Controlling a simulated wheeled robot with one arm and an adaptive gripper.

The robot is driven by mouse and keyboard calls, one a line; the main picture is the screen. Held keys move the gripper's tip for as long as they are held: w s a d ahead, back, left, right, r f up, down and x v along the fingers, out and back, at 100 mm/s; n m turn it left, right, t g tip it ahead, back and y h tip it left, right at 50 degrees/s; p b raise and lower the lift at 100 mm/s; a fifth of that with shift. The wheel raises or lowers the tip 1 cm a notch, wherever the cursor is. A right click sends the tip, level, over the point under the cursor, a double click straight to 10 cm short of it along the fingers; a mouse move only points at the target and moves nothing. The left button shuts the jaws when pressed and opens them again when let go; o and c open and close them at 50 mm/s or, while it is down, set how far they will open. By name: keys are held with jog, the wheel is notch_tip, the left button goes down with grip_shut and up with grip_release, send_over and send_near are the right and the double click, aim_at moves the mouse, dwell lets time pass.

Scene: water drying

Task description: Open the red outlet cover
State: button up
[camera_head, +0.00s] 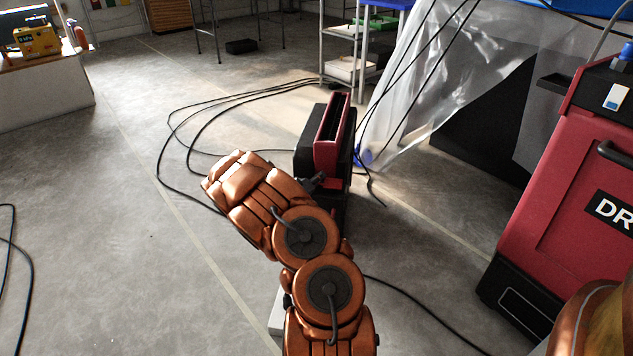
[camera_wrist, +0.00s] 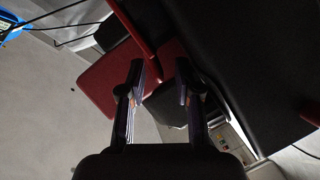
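A red part (camera_head: 328,155), which looks like the outlet cover, stands on a black unit (camera_head: 308,148) in the middle of the head view. Dark slots show along its top. In the wrist view a flat red panel (camera_wrist: 103,82) lies beyond my left finger, and a thin red bar (camera_wrist: 133,28) runs above it. I cannot tell for sure which red part is the cover. My gripper (camera_wrist: 160,80) is open, with a gap between its two fingers. The fingers appear close to the red panel's right end; contact cannot be judged. In the head view my arm hides most of the gripper.
A large red machine (camera_head: 572,190) marked "DR" stands at the right. Black cables (camera_head: 185,120) lie on the floor. Clear plastic sheeting (camera_head: 410,90) hangs behind the black unit. A metal shelf (camera_head: 340,68) stands at the back. The floor at the left is mostly clear.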

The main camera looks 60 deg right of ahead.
grip_shut()
dwell(0.4)
